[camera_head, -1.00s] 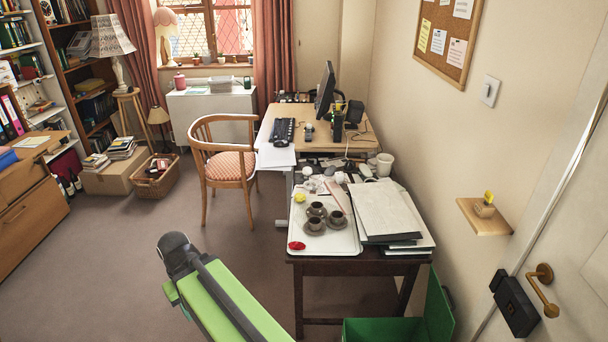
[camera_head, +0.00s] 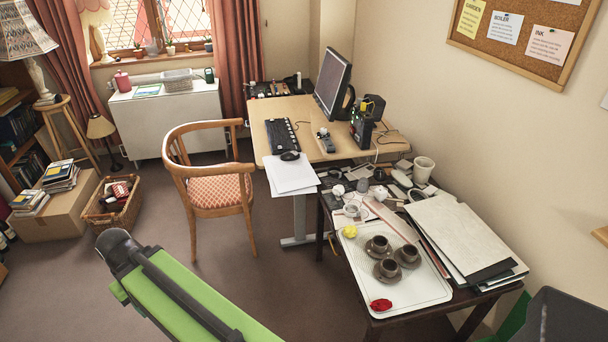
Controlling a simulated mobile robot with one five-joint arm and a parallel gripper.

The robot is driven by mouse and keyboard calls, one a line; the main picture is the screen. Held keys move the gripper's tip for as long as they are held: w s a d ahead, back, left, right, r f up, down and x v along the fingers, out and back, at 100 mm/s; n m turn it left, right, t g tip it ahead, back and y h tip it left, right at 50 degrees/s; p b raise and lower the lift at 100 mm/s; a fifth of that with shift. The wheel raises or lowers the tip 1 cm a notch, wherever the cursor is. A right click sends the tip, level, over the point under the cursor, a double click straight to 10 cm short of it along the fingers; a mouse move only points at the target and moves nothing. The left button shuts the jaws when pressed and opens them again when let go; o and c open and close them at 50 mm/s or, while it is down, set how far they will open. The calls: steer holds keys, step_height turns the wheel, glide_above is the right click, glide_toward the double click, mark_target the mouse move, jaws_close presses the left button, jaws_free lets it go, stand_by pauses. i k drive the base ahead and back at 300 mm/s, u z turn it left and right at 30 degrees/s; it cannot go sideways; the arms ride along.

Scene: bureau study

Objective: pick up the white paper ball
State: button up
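Small white crumpled pieces lie among the clutter on the dark side table. One white ball-like piece (camera_head: 338,190) is near the table's far left corner, and another white piece (camera_head: 363,186) is just right of it. They are too small to tell for certain which is the paper ball. My green arm link with its dark joint crosses the bottom left, over the floor and apart from the table. My gripper is not in view.
A white tray (camera_head: 418,291) holds brown cups, a yellow ball (camera_head: 349,231) and a red item (camera_head: 381,305). A stack of folders (camera_head: 460,232) lies right of it. A wooden chair (camera_head: 212,185) stands left of the desk (camera_head: 262,145). Floor is clear before the chair.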

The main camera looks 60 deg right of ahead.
mark_target(338, 190)
steer(key=u, duration=0.05)
steer(key=i, duration=1.4)
steer(key=u, duration=1.5)
steer(key=k, duration=0.1)
steer(key=z, duration=3)
steer(key=i, duration=1.5)
steer(key=z, duration=0.05)
